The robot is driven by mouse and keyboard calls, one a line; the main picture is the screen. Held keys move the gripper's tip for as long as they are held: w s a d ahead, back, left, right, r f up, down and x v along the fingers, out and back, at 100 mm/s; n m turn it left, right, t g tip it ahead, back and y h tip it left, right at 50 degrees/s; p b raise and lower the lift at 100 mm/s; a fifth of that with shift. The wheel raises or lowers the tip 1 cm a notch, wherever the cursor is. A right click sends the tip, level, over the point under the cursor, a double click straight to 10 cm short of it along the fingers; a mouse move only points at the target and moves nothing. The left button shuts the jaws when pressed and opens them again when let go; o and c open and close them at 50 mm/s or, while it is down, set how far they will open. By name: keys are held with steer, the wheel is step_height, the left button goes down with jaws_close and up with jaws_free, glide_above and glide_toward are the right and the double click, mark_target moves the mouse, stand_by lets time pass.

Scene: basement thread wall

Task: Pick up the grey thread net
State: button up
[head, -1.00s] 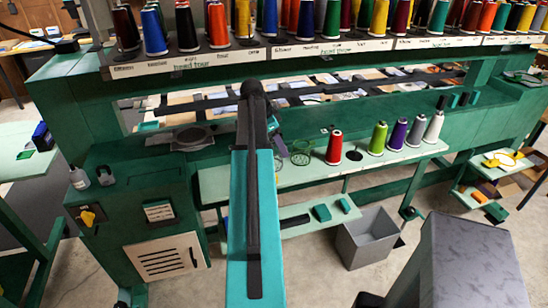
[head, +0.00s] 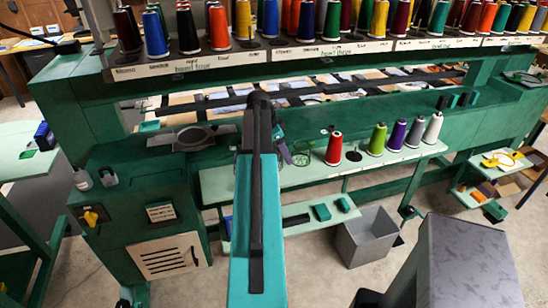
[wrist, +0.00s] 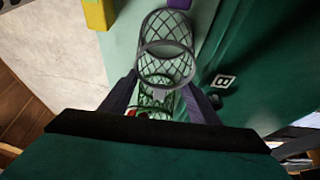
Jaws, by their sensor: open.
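The grey thread net (wrist: 165,28) is an open mesh tube with a grey ring at its near end, in the upper middle of the wrist view. My gripper (wrist: 161,88) is open, with its two dark fingers on either side of the lower part of the ring. I cannot tell whether they touch it. In the head view this green net (head: 301,154) stands on the pale shelf, left of the red cone.
A red thread cone (head: 334,149) and several other cones stand on the pale shelf (head: 222,184). The green machine body (wrist: 265,60) is close on the right in the wrist view. A yellow block (wrist: 98,13) is at upper left. A grey bin (head: 368,238) stands on the floor.

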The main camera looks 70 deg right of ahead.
steer(key=shift+p+x, duration=0.4)
steer(key=shift+x, duration=0.9)
steer(key=c, duration=0.9)
